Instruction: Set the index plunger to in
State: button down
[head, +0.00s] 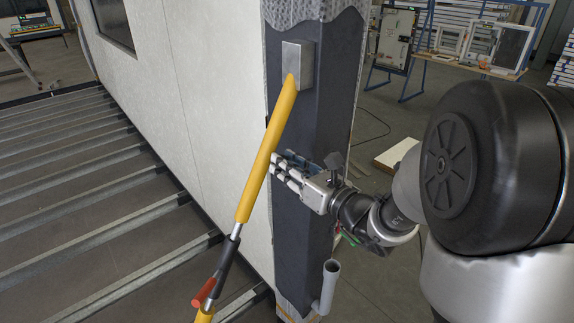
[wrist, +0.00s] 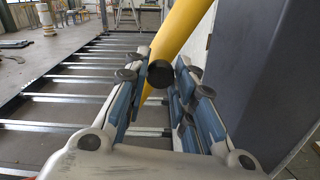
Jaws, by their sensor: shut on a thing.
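My gripper (head: 278,167) is beside the dark post (head: 316,90), its fingers reaching to the yellow diagonal bar (head: 268,150). In the wrist view, a round black knob (wrist: 160,74), seemingly the index plunger, sits between the fingertips of my gripper (wrist: 165,78). The fingers are shut on it. The yellow bar (wrist: 181,32) passes behind the knob. The plunger's shaft is hidden, so I cannot tell how far in or out it is. In the head view the fingers and the bar hide the knob.
The bar runs from a grey block (head: 297,66) on the post down to a dark sleeve with a red grip (head: 204,292). A grey tube (head: 330,285) stands at the post's foot. A white wall (head: 190,110) and ribbed floor (head: 90,190) lie left.

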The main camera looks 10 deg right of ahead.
jog(key=shift+w, duration=0.1)
jog(key=shift+b+x, duration=0.35)
jog(key=shift+x, duration=0.4)
jog(key=c, duration=1.3)
grip_release()
jog(key=v, duration=1.2)
jog(key=shift+w, duration=0.1)
